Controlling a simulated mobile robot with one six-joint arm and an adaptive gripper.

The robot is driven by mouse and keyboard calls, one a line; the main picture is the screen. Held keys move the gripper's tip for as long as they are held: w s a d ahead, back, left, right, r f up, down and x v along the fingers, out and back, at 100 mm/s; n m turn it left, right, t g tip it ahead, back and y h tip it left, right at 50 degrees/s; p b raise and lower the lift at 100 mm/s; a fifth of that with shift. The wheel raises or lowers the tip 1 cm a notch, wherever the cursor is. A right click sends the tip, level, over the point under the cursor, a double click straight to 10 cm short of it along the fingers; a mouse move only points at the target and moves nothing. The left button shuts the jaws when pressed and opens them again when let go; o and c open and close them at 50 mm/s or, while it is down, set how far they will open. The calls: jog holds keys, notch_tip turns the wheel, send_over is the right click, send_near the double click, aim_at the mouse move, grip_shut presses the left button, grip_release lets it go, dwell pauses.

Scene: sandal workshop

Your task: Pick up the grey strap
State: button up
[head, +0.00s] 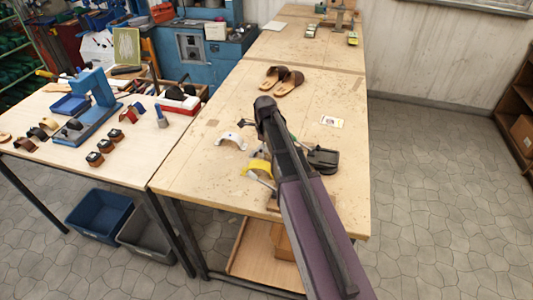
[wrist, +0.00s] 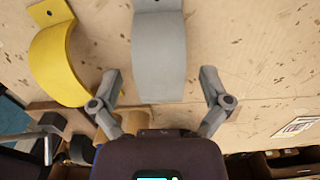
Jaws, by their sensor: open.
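The grey strap (wrist: 158,55) is a curved band with a hole in a flat end, in the upper middle of the wrist view. My gripper (wrist: 160,84) is open, with one finger on each side of the strap's near end. The strap lies between the fingers, and no grip on it shows. I cannot tell the height gap between fingers and strap. In the head view my arm covers most of this spot, and a small pale piece (head: 258,154) beside it may be the strap.
A yellow strap (wrist: 55,60) lies close to the left of the grey one. A white strap (head: 231,140) lies farther left on the bench (head: 205,165). Brown sandals (head: 282,79) lie farther back.

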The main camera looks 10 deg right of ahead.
jog(key=c, duration=1)
jog(key=shift+o, duration=0.2)
jog(key=shift+r, duration=0.15)
notch_tip(320, 180, up, 18)
jog(key=p, duration=1.8)
jog(key=shift+s+f, duration=0.1)
jog(key=shift+f, duration=0.1)
